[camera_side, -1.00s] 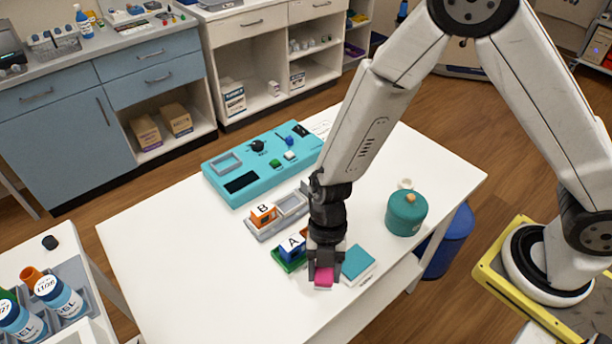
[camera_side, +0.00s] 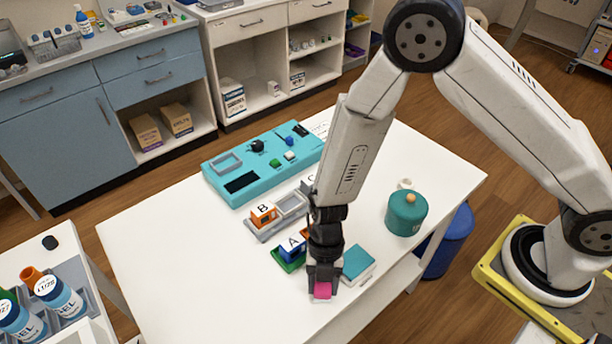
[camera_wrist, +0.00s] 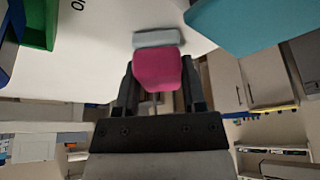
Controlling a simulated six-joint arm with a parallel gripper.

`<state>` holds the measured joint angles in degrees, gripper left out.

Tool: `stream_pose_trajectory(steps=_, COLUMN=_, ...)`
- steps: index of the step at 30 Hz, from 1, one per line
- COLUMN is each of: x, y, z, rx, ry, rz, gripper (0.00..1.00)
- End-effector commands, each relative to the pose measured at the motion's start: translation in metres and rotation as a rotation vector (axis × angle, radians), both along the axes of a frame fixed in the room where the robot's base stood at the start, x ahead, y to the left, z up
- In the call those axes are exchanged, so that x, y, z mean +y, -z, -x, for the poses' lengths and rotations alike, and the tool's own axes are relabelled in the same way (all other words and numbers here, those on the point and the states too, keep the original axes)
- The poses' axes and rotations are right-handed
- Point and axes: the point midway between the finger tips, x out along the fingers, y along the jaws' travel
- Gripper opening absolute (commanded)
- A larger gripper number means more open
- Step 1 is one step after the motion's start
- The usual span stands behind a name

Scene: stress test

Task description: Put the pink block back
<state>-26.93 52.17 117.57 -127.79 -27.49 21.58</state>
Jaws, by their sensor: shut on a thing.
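The pink block (camera_side: 322,290) is between the fingers of my gripper (camera_side: 323,280), close to the front edge of the white table. In the wrist view the pink block (camera_wrist: 157,68) sits between the two dark fingers of my gripper (camera_wrist: 157,88), which are shut on it. A small pale grey piece (camera_wrist: 157,38) lies just beyond the block in the wrist view. In the side view a light edge shows just below the block. I cannot tell whether the block touches it.
A teal book-like block (camera_side: 357,262) lies right of my gripper. A blue block marked A on a green base (camera_side: 288,262) is to the left. An orange block marked B (camera_side: 263,214) and a teal panel (camera_side: 240,192) are farther back. The table's left side (camera_side: 150,250) is clear.

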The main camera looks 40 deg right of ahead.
Motion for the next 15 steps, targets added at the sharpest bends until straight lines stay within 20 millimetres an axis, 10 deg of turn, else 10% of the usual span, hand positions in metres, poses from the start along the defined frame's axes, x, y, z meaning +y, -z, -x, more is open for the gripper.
stream_pose_trajectory(steps=14, x=0.0001, y=0.0045, z=-0.0003, rx=-0.001, ry=0.000, rz=-0.001, gripper=0.05)
stream_pose_trajectory(steps=15, x=0.0002, y=0.0043, z=-0.0004, rx=-0.001, ry=0.000, rz=-0.001, gripper=0.62)
